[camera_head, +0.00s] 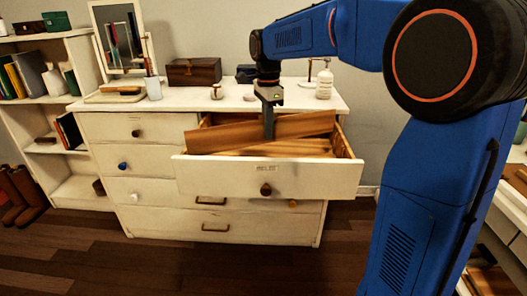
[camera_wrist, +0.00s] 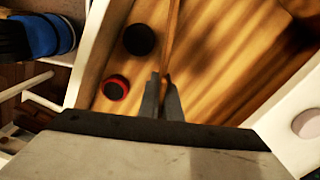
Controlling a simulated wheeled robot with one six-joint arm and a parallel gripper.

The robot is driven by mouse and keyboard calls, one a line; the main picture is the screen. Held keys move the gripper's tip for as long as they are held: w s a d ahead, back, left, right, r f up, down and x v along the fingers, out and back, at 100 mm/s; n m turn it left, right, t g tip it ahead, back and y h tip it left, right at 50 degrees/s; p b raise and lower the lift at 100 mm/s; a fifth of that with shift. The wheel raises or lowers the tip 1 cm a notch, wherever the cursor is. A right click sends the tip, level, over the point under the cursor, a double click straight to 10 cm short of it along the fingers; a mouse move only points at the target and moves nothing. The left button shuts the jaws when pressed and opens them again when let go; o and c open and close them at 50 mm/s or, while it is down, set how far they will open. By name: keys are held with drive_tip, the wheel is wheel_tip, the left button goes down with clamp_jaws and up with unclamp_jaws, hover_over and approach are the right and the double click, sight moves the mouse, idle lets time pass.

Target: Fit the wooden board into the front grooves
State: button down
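The wooden board (camera_head: 225,136) is a long brown plank in the open top drawer (camera_head: 300,180). It stands on edge, with its right end higher than its left in the head view. My gripper (camera_head: 268,132) points down over the drawer, with one finger in front of the board. In the wrist view, the board shows as a thin edge (camera_wrist: 171,40) running up from between my fingertips (camera_wrist: 163,88), which are closed on it. The front grooves cannot be made out in either view.
In the wrist view, a black round object (camera_wrist: 139,40) and a red-rimmed black one (camera_wrist: 115,87) lie on the drawer floor. A wooden box (camera_head: 193,71), a mirror (camera_head: 120,40) and a white bottle (camera_head: 324,80) stand on the dresser top. Drawer walls surround the board closely.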

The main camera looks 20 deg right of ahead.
drive_tip(key=shift+d+f, duration=0.1)
drive_tip(key=shift+f, duration=2.8)
drive_tip(key=shift+f, duration=0.3)
drive_tip(key=c, duration=2)
unclamp_jaws()
wheel_tip(320, 180, up, 13)
drive_tip(key=shift+f, duration=0.2)
drive_tip(key=s+d+f+n+t, duration=0.15)
drive_tip(key=s+n, duration=0.25)
drive_tip(key=s, duration=0.5)
drive_tip(key=s+d+f+n+t, duration=0.1)
drive_tip(key=s+d+f+n, duration=0.2)
drive_tip(key=s, duration=0.5)
drive_tip(key=s+f+n, duration=0.3)
drive_tip(key=s+f, duration=0.1)
drive_tip(key=s, duration=0.1)
drive_tip(key=s+d+f+n+t, duration=0.1)
drive_tip(key=s+f+n, duration=0.2)
drive_tip(key=s, duration=0.3)
drive_tip(key=s+d+f+n+t, duration=0.1)
drive_tip(key=s+f+n, duration=0.3)
drive_tip(key=s, duration=0.1)
drive_tip(key=shift+s+d+f, duration=0.2)
drive_tip(key=shift+s+f, duration=0.05)
drive_tip(key=shift+f, duration=0.15)
